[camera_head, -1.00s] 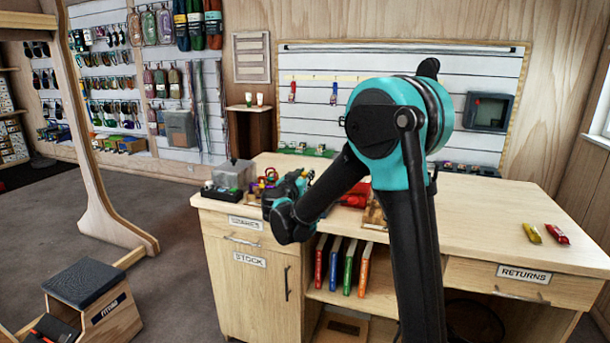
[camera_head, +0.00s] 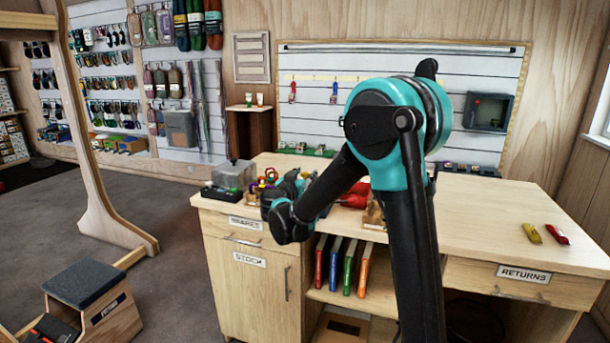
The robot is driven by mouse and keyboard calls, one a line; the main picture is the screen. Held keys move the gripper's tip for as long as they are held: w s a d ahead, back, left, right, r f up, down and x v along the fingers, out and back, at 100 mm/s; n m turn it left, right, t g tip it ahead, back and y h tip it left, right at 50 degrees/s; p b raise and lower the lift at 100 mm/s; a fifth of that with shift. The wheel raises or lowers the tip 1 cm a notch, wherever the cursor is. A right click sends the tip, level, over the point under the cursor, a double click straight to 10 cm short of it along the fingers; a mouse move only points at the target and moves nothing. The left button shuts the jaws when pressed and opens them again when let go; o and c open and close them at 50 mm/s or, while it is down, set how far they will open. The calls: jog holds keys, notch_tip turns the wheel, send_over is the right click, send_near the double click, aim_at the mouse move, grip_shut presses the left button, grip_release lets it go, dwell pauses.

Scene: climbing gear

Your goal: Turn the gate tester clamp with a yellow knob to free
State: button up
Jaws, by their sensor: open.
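My gripper (camera_head: 287,184) is at the left part of the wooden counter, low over its top and close to a cluster of small coloured items. My wrist and forearm hide much of it, and its fingertips are hard to make out. A small yellow and red patch (camera_head: 270,175) shows just behind and left of the gripper. I cannot tell whether it is the yellow knob of the gate tester clamp. The clamp's shape and the knob's position cannot be made out. No contact between gripper and clamp can be seen.
A clear grey box (camera_head: 234,174) and a dark tray (camera_head: 221,192) stand left of the gripper. A red item (camera_head: 355,196) lies behind my forearm. A yellow item (camera_head: 530,233) and a red item (camera_head: 556,234) lie at the right. The counter's middle right (camera_head: 470,215) is clear.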

jog(key=v, duration=1.1)
jog(key=shift+s, duration=0.4)
jog(key=shift+a, duration=0.1)
notch_tip(320, 180, up, 6)
jog(key=w+d+n+t+y, duration=0.1)
jog(key=w+n+t+y, duration=0.15)
jog(key=y, duration=0.25)
jog(key=s+d+f+n+g+y, duration=0.3)
jog(key=s+d+f+g, duration=0.3)
jog(key=f, duration=0.4)
jog(key=s+d+f+n+g+y, duration=0.3)
jog(key=s+d+f+g, duration=0.15)
jog(key=s+f, duration=0.4)
jog(key=s+d+f+m+g+h, duration=0.4)
jog(key=s+d+f+h, duration=0.1)
jog(key=s+d+f, duration=0.6)
jog(key=s+d, duration=0.2)
jog(key=s, duration=0.1)
jog(key=shift+s+d+f+m+g, duration=0.25)
jog(key=shift+f+m+g, duration=0.1)
jog(key=shift+f+g, duration=0.05)
